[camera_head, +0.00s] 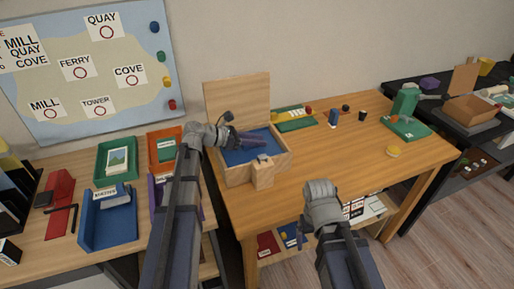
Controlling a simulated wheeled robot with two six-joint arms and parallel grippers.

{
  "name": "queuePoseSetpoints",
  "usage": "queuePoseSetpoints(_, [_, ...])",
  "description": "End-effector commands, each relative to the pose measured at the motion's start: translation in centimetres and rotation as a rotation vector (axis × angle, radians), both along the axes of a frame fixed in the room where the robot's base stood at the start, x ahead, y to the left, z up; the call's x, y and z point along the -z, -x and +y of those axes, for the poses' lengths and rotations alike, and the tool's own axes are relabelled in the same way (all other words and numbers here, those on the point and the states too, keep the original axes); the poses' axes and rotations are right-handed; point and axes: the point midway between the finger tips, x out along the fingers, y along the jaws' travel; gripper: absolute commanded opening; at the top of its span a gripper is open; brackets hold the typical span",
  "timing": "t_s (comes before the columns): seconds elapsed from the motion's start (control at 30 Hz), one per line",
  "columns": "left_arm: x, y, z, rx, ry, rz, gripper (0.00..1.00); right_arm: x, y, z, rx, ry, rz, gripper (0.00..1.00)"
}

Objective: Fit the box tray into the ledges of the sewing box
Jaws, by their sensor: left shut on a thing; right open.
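The wooden sewing box (232,178) stands near the left end of the wooden table, its lid (237,100) raised upright at the back. A blue-lined surface (243,156) shows inside the rim; I cannot clearly tell the box tray from the box lining here. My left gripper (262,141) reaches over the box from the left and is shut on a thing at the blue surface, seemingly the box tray. The ledges and the held edge are hidden. My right gripper (306,234) is open and empty, in front of the table's front edge, apart from the box.
The table's front middle is clear. Trays, including a blue one (108,228), lie left.

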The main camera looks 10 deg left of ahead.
Motion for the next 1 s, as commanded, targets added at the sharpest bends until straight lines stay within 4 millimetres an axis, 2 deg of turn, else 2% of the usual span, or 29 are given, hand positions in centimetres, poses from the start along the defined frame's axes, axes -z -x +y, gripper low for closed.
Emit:
queuePoseSetpoints(0.03, [1.12, 0.0, 0.0, 0.0, 0.001, -0.001, 0.0, 1.14, 0.0, 0.0, 0.0, 0.0, 0.0, 0.92])
queuePoseSetpoints(0.07, [1.25, 0.0, 0.0, 0.0, 0.001, -0.001, 0.0, 1.26, 0.0, 0.0, 0.0, 0.0, 0.0, 0.92])
queuePoseSetpoints(0.47, [1.42, 0.0, -0.01, 0.0, 0.001, -0.001, 0.0, 1.43, 0.0, 0.0, 0.0, 0.0, 0.0, 0.92])
queuePoseSetpoints(0.5, [1.43, 0.0, 0.0, 0.0, 0.0, 0.0, 0.31, 1.44, 0.01, 0.0, 0.0, 0.0, 0.0, 0.92])
queuePoseSetpoints(0.7, [1.32, 0.0, 0.0, 0.0, 0.0, 0.0, 0.53, 1.32, 0.0, 0.0, 0.0, 0.0, 0.0, 0.92])
queuePoseSetpoints(0.77, [1.31, 0.0, -0.01, 0.0, 0.0, 0.0, 0.6, 1.32, 0.0, 0.01, 0.0, 0.0, 0.0, 0.92])
queuePoseSetpoints(1.0, [1.25, 0.0, 0.0, 0.0, 0.0, 0.0, 0.6, 1.24, 0.0, 0.0, 0.0, 0.0, 0.0, 0.92])
